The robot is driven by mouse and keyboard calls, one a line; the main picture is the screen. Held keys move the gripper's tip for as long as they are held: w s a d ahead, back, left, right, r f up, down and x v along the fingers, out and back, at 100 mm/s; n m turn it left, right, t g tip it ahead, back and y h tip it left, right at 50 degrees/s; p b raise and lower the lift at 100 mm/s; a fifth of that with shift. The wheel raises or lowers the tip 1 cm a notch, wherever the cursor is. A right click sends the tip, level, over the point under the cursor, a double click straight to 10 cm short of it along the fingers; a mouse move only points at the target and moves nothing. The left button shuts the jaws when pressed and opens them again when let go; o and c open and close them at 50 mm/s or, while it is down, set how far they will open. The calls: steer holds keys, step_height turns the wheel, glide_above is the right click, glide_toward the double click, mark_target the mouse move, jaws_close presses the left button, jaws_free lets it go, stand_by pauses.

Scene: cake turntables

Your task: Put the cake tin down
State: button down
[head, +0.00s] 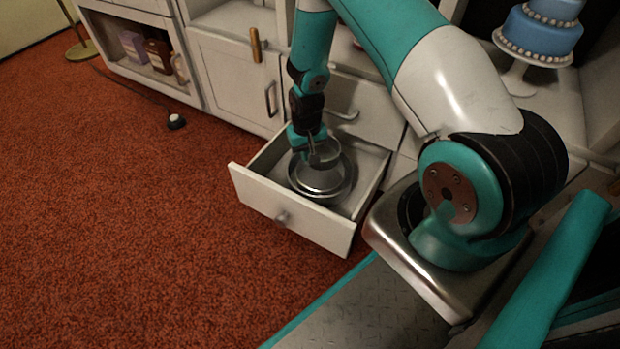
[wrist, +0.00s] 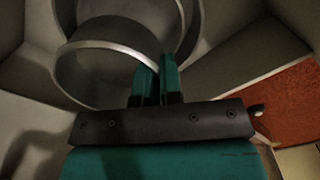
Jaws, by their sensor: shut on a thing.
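The grey metal cake tin (head: 327,149) is in my gripper (head: 313,148), over the open drawer (head: 290,222). In the wrist view my gripper's fingers (wrist: 157,82) are closed together at the tin's rim, and the tin (wrist: 95,47) looks tilted. A wider round metal tin (head: 320,190) sits in the drawer below it, and its curved wall shows in the wrist view behind the held tin (wrist: 192,38). I cannot tell whether the held tin touches the one below.
The drawer's front panel and side walls stand close around the tins. Bare drawer floor shows to the right of them (head: 366,172). White cabinets (head: 225,75) stand behind. A blue cake on a stand (head: 542,38) is at upper right. Open red carpet (head: 120,220) lies left.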

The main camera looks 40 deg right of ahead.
steer(key=b, duration=0.4)
glide_above(307, 184)
step_height(307, 184, down, 7)
steer(key=shift+a, duration=0.1)
steer(key=shift+f+b, duration=1.25)
steer(key=shift+f, duration=0.7)
steer(key=c, duration=1.6)
jaws_free()
steer(key=shift+o, duration=0.2)
